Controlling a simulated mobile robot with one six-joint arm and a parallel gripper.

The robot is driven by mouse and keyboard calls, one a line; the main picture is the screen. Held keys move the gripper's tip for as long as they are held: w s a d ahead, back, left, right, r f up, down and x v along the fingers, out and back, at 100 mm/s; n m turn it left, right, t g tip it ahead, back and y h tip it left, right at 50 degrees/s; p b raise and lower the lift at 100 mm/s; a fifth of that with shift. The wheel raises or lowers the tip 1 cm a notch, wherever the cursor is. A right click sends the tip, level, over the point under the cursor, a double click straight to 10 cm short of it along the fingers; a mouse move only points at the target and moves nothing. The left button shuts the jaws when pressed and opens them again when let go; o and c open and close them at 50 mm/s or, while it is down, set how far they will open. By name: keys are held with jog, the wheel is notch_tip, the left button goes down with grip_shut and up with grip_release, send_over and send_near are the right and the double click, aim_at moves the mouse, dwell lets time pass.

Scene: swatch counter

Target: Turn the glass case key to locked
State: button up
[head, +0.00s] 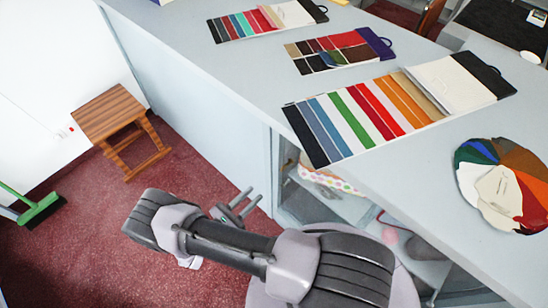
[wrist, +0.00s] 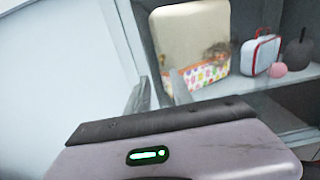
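An open-fronted shelf case (head: 328,203) is built into the counter and holds goods; it also shows in the wrist view (wrist: 265,95). I cannot tell whether glass covers its front. No key or lock can be made out in either view. My gripper (head: 252,195) is in front of the case's left edge, below the countertop. In the wrist view its two fingers (wrist: 157,92) stand apart with nothing between them, pointing toward the case's left side. My gripper is open and empty.
In the case are a cream panel (wrist: 190,40), a dotted box (wrist: 207,78), a red-trimmed white case (wrist: 262,55) and a pink ball (wrist: 278,69). Swatch cards (head: 350,120) lie on the counter (head: 230,65). A wooden stool (head: 108,112) and green broom (head: 42,208) stand left.

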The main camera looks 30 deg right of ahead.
aim_at(283, 167)
jog(key=b+x, duration=0.2)
jog(key=x, duration=1.3)
jog(key=shift+d, duration=0.3)
grip_shut()
jog(key=shift+f, duration=0.1)
